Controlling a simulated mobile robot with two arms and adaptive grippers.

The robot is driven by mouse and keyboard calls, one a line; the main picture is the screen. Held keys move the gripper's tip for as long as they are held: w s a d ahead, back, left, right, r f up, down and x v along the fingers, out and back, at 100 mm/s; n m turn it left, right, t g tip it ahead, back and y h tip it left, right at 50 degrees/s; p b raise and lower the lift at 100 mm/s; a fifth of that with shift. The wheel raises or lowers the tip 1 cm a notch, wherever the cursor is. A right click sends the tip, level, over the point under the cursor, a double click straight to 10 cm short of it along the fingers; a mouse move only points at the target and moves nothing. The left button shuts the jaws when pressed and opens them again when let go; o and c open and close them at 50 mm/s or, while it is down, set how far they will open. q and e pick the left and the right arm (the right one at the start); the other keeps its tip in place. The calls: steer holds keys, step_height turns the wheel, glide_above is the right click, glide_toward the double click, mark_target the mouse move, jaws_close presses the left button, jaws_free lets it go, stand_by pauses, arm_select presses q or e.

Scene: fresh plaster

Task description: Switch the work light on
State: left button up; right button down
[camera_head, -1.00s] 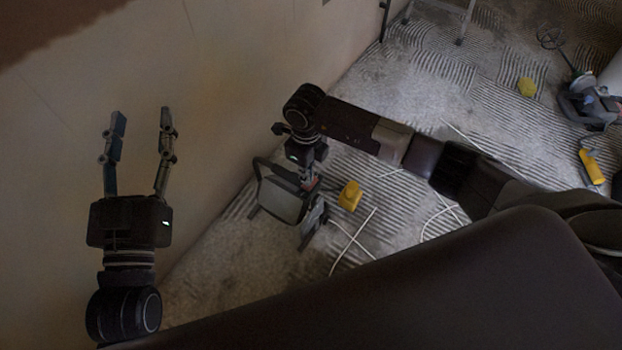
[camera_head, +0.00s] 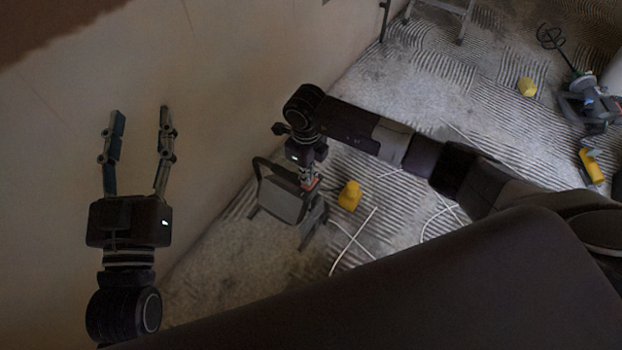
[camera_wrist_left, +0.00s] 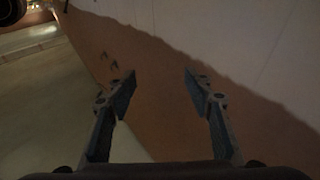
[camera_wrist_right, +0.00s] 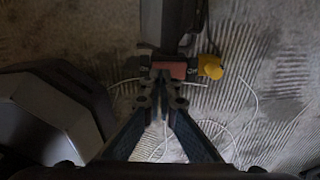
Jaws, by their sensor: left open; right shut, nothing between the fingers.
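The work light (camera_head: 283,203), a dark-framed lamp with a grey face, stands on the floor by the wall. Its face shows no clear glow. It also shows at the left of the right wrist view (camera_wrist_right: 45,118). A red switch block (camera_wrist_right: 172,68) with a white mark is beside it; it also shows in the head view (camera_head: 312,184). My right gripper (camera_wrist_right: 163,82) is shut and empty, its fingertips at the near edge of the red block; I cannot tell if they touch. My left gripper (camera_head: 140,118) is open and empty, raised before the wall, far from the light.
A yellow object (camera_head: 349,196) stands right of the light, with white cables (camera_head: 354,242) on the ridged floor. Ladder feet (camera_head: 458,40) are at the back.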

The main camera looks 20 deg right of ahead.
arm_select(q)
steer(key=shift+s+d+r+t+h+b, duration=0.15)
steer(key=shift+r+t, duration=0.1)
steer(key=shift+r, duration=0.3)
steer(key=shift+s+a+r+t+h+b, duration=0.1)
steer(key=shift+s+r+t, duration=0.1)
steer(key=shift+r, duration=0.3)
steer(key=shift+s+d+r+t+h+b, duration=0.15)
steer(key=shift+r+t, duration=0.1)
steer(key=shift+r, duration=0.3)
arm_select(e)
steer(key=shift+f, duration=0.45)
arm_select(q)
steer(key=shift+a+r, duration=0.1)
steer(key=shift+r, duration=0.1)
